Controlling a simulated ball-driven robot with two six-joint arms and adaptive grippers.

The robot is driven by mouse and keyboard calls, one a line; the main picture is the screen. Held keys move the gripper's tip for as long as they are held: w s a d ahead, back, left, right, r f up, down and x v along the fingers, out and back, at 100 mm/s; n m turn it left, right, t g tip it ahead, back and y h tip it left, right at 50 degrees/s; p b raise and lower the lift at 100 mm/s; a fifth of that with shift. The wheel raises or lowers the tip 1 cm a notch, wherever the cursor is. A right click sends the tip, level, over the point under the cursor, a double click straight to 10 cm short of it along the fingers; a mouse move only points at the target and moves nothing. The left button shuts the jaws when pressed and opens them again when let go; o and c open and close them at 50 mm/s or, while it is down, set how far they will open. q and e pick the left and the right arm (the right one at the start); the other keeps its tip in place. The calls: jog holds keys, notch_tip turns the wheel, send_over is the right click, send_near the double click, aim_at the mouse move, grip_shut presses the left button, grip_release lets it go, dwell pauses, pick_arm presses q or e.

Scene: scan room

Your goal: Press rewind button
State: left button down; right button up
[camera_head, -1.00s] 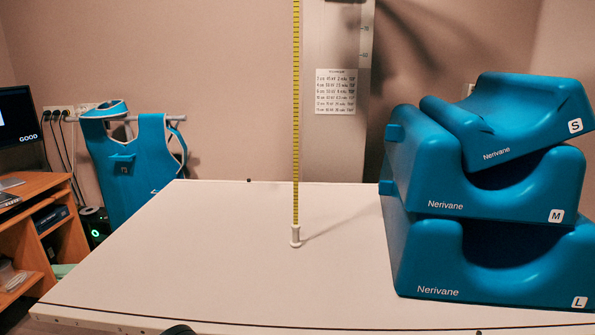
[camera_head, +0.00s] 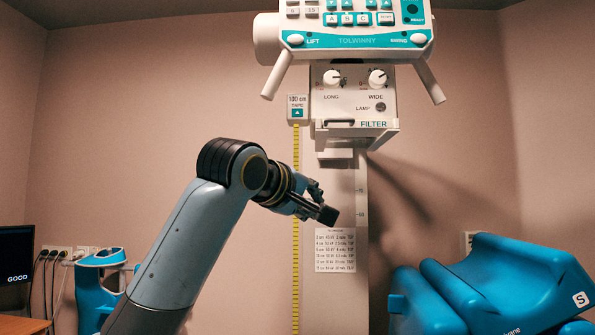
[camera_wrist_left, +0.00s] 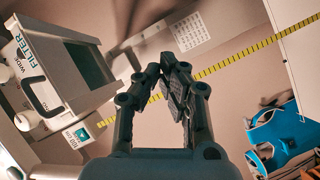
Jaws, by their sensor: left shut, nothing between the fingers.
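A white tape box (camera_head: 297,106) labelled "100 cm TAPE" hangs left of the filter housing, with a teal button bearing a white arrow (camera_head: 297,113) on its front. The button also shows in the left wrist view (camera_wrist_left: 83,134), at the lower left. A yellow measuring tape (camera_head: 296,270) hangs extended from the box; its lower end is out of view. My left gripper (camera_head: 327,214) is shut and empty, below and slightly right of the box, apart from it. It hides part of the tape in the head view. It also shows in the left wrist view (camera_wrist_left: 172,72). My right gripper is out of view.
The filter housing (camera_head: 340,94) with knobs and a front handle sits beside the tape box, under a control panel (camera_head: 355,40) with angled handles. A paper chart (camera_head: 335,250) is on the column behind. Blue cushions (camera_head: 500,280) stand at the lower right.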

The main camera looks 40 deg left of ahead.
aim_at(297, 113)
pick_arm(q)
jog(key=s+r+n+t, duration=0.2)
jog(key=r, duration=0.8)
jog(key=s+r+n+t+p, duration=0.1)
jog(key=s+r+n, duration=0.1)
jog(key=r, duration=0.8)
jog(key=shift+s+t, duration=0.25)
jog(key=shift+t, duration=0.15)
jog(key=shift+w+a+f, duration=0.1)
jog(key=shift+w+a, duration=0.75)
jog(key=shift+w, duration=0.5)
jog(key=shift+w+a, duration=0.7)
jog(key=shift+w, duration=0.5)
jog(key=shift+w+a, duration=0.75)
jog(key=shift+w, duration=0.5)
jog(key=shift+w+a, duration=0.1)
jog(key=shift+w+a, duration=0.15)
jog(key=shift+w, duration=0.1)
